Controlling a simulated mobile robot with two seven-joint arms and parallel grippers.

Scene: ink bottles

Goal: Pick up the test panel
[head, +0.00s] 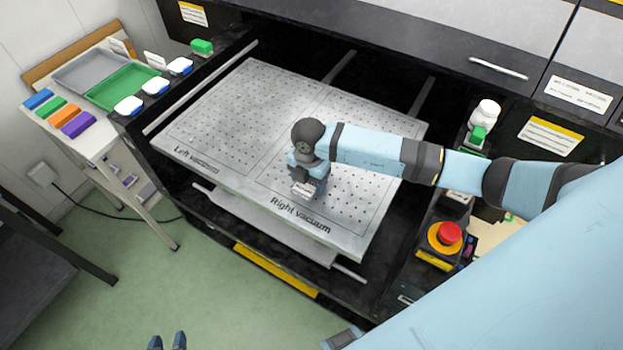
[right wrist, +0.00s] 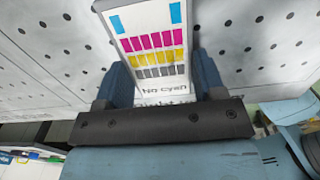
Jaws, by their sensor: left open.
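The test panel (right wrist: 150,45) is a white strip with cyan, magenta, yellow and grey patches and the words "No cyan". In the right wrist view it shows between the two blue fingers of my right gripper (right wrist: 163,80), above the perforated bed. The fingers stand apart, close along the panel's edges; whether they press on it is unclear. In the head view my right gripper (head: 307,185) points down over the bed, near the words "Right vacuum", and hides most of the panel. My left gripper (head: 167,342) is open and empty at the bottom edge, over the floor.
The perforated bed (head: 230,110) is otherwise clear. A red emergency button (head: 448,233) and a white bottle (head: 487,112) stand right of the bed.

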